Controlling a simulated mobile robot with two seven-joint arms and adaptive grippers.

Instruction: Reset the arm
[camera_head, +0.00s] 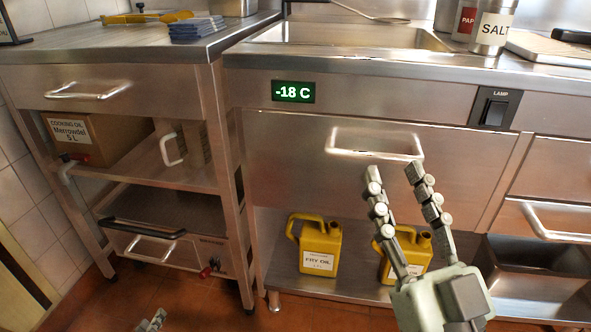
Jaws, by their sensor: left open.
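My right gripper (394,172) is in front of the steel counter's drawer. Its two fingers point up and stand apart with nothing between them. The fingertips appear just below the drawer's bar handle (376,155); I cannot tell whether they touch it. My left gripper (152,321) shows only a small part at the bottom edge, low over the floor and left of the middle. It is open, and most of it is out of the picture.
Two yellow fry oil jugs (318,246) stand on the low shelf, one partly behind my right gripper. A cooking oil box (93,139) sits on the left shelf. The salt shaker (492,24) stands on the counter. The tiled floor (215,312) at lower left looks clear.

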